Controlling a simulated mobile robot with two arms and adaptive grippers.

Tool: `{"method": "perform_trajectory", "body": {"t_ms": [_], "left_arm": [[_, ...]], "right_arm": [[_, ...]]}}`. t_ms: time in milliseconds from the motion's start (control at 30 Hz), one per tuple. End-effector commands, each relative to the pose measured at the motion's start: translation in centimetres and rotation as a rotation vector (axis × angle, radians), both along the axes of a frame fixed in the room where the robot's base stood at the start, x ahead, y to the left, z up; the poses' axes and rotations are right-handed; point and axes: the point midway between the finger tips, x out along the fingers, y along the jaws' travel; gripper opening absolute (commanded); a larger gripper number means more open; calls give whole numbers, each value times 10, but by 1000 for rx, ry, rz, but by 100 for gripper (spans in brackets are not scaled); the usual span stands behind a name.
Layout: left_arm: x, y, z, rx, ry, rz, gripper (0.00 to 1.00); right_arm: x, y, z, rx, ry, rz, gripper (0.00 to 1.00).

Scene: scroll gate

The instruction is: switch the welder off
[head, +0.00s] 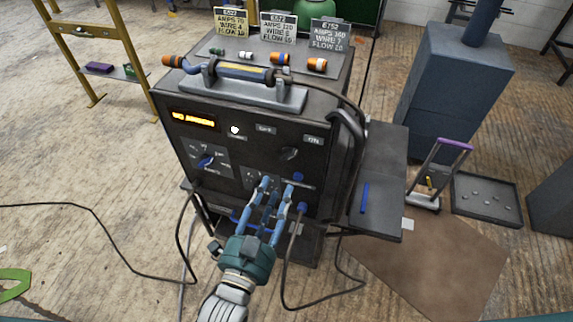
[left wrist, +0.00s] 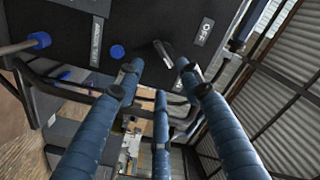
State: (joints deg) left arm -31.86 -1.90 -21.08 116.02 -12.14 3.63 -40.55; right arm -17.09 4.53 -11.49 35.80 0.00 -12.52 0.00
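The welder (head: 180,104) is a dark box in the middle of the head view, with an orange-lit display (head: 193,119) on its front. A blue-pointer dial (head: 207,161) sits at the panel's left and a small dark knob (head: 289,153) at its right. In the left wrist view, a grey lever (left wrist: 163,52) stands beside a label (left wrist: 204,32) that seems to read OFF. My left gripper (head: 281,184) is open before the lower right of the panel. In the left wrist view its fingertips (left wrist: 159,65) flank the lever's end; contact is unclear. My right gripper is out of view.
Cables hang from the panel's front on both sides of my left arm. A side shelf (head: 385,218) holds a blue stick. A grey cabinet (head: 450,80) stands right.

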Motion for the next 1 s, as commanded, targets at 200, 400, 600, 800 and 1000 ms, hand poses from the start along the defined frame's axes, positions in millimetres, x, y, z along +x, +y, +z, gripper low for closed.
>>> {"method": "perform_trajectory", "body": {"t_ms": [200, 400, 600, 800, 1000], "left_arm": [[41, -14, 3, -3, -2, 0, 37], [73, -24, 1, -2, 1, 0, 37], [87, -28, 0, -2, 4, 0, 37], [89, -29, -1, -2, 4, 0, 37], [89, -29, -1, -2, 4, 0, 17]], "right_arm": [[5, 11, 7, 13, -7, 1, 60], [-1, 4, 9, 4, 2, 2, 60], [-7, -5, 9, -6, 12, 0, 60], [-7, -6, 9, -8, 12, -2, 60], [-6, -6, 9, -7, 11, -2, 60]]}}
